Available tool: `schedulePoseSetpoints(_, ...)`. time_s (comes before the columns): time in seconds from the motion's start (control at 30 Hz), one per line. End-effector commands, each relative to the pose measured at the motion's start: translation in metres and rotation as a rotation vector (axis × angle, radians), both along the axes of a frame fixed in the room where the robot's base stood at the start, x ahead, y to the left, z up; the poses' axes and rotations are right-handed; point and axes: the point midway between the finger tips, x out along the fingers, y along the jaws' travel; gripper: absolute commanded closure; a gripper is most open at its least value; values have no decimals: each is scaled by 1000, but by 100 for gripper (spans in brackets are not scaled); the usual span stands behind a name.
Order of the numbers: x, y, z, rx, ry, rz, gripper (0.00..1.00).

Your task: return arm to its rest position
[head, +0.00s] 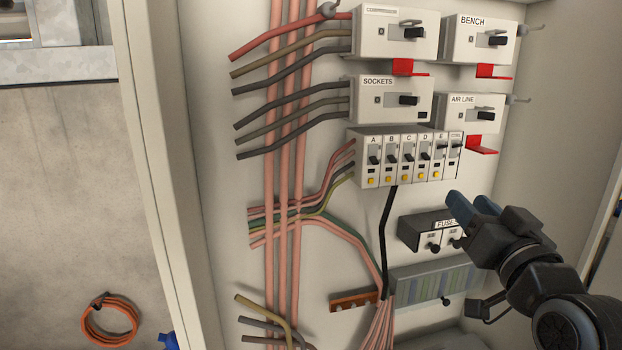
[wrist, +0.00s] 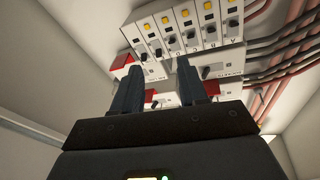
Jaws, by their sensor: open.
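My gripper (head: 472,207) is in the lower right of the head view, in front of the electrical panel, with its arm coming in from the right edge. Its dark fingers are apart and nothing is between them. In the wrist view my gripper (wrist: 157,85) points toward the row of breakers, its two fingers spread. The breaker row (head: 405,157), labelled A to E and more, is up and left of the gripper. The fuse box (head: 425,232) is just behind and left of the fingers and partly hidden by them. I cannot tell whether they touch.
Switch boxes labelled SOCKETS (head: 391,98), BENCH (head: 480,39) and AIR LINE (head: 470,115) stick out above, with red tabs. Pink pipes (head: 285,180) and loose cables run on the left. An orange cable coil (head: 110,320) hangs at the lower left. The cabinet frame (head: 160,150) borders the panel.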

Motion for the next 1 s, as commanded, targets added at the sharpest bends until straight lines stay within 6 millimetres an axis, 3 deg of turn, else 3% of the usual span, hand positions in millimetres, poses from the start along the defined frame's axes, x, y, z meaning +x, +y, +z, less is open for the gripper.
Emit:
schedulePoseSetpoints(0.03,-13,2,-24,1,24,-7,57)
schedulePoseSetpoints(0.2,-59,6,-85,-5,75,-32,57)
schedulePoseSetpoints(0.5,-157,14,-167,-36,168,-66,57)
schedulePoseSetpoints(0.8,-264,20,-213,-88,257,-82,57)
schedulePoseSetpoints(1.0,-336,23,-224,-131,315,-80,57)
